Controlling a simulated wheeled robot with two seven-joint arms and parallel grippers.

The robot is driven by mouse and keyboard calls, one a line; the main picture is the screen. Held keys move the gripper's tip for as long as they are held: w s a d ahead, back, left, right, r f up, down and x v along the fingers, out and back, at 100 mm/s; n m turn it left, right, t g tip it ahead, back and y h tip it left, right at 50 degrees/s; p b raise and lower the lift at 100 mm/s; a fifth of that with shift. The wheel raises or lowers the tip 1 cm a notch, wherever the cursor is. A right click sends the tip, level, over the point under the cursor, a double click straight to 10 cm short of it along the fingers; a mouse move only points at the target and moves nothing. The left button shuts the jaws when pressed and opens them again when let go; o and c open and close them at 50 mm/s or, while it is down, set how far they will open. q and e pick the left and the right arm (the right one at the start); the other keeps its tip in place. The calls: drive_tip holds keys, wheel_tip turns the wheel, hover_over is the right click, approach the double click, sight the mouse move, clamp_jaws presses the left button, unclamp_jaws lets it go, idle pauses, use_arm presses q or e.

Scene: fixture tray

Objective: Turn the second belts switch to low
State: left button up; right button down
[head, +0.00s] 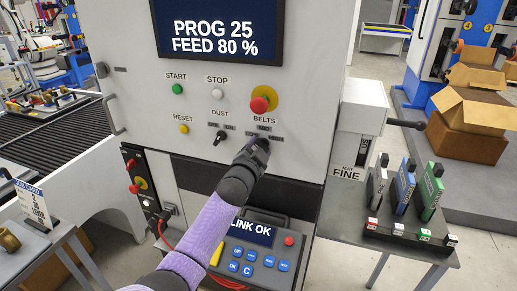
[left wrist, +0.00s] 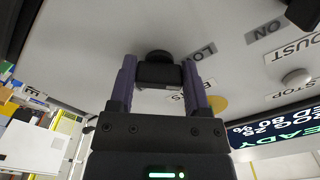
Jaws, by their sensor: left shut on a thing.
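The BELTS switch is a black knob on the white machine panel, under the BELTS label (head: 264,118). In the head view my left gripper (head: 258,143) covers the knob and part of its position labels; MID shows above it. In the left wrist view the BELTS switch (left wrist: 158,73) sits between the two purple fingers of my left gripper (left wrist: 159,65), which are shut on it. A label starting with LO (left wrist: 203,50) is beside the knob there. The knob's pointing direction cannot be told. My right gripper is not in view.
The black DUST switch (head: 220,136) is left of the BELTS switch. A red button on a yellow disc (head: 262,101) is just above it. START (head: 177,89), STOP (head: 218,93) and RESET (head: 184,129) buttons are nearby. A pendant with LINK OK (head: 250,235) sits below.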

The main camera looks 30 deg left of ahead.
use_arm(q)
drive_tip(key=shift+f, duration=0.1)
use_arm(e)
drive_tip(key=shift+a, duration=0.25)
use_arm(q)
drive_tip(key=o, duration=1.3)
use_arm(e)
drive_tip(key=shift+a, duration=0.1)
use_arm(q)
drive_tip(key=p+v, duration=0.1)
drive_tip(key=v, duration=0.9)
drive_tip(key=shift+a, duration=0.1)
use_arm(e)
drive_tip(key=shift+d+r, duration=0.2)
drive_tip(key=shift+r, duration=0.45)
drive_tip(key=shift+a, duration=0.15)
